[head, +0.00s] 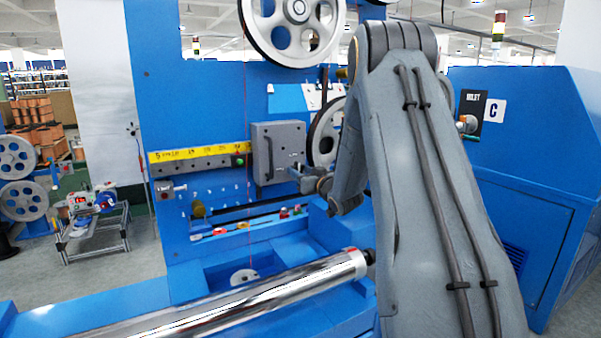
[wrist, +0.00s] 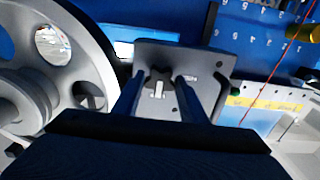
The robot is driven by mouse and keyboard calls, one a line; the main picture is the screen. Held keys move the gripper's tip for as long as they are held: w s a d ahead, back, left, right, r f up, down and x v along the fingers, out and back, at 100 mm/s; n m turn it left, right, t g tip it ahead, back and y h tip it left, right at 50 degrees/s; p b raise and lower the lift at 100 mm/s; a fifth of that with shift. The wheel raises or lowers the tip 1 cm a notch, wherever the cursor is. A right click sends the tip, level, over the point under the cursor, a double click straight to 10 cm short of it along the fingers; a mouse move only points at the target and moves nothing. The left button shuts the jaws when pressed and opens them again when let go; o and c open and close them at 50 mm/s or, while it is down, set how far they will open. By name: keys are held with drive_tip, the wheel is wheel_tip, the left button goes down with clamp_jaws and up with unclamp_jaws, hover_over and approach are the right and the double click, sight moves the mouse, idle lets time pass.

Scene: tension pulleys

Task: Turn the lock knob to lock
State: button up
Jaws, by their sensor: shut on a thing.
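The lock knob (wrist: 160,73) is a small dark lobed knob on the face of a grey box, with a pale mark just below it in the wrist view. The grey box (head: 278,140) is fixed to the blue panel and also shows in the wrist view (wrist: 218,65). My gripper (wrist: 160,80) has one dark finger on each side of the knob and is shut on it. In the head view my gripper (head: 299,179) reaches the lower right of the box face. The knob itself cannot be made out there.
A dark handle (head: 268,160) stands out from the box. A large pulley wheel (wrist: 75,70) is close on the left in the wrist view. A yellow scale strip (head: 200,157) and a chrome roller (head: 250,300) lie left of and below the box.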

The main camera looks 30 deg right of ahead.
drive_tip(key=o, duration=1)
drive_tip(key=shift+s, duration=0.15)
drive_tip(key=s+b, duration=0.1)
drive_tip(key=s, duration=0.6)
drive_tip(key=shift+s+d, duration=0.15)
drive_tip(key=shift+s, duration=0.15)
